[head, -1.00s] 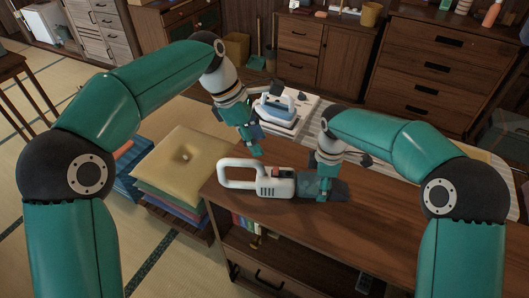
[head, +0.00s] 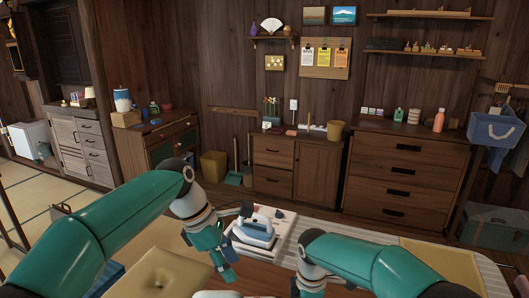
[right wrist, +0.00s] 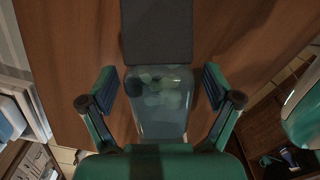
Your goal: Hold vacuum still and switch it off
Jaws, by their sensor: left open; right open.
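The handheld vacuum shows only as a sliver of its white body (head: 218,294) at the bottom edge of the head view; its switch is out of sight. In the right wrist view its clear bin (right wrist: 158,110) and dark grey front part (right wrist: 157,32) lie on the wooden table (right wrist: 230,40). My right gripper (right wrist: 159,88) is open, with one finger on each side of the clear bin and a gap visible beside it. My left gripper (head: 224,254) is open and empty, up and behind the vacuum, left of the iron.
A blue and white iron (head: 255,230) stands on a white stack (head: 283,229) close to my left gripper. Drawer cabinets (head: 405,170) line the back wall.

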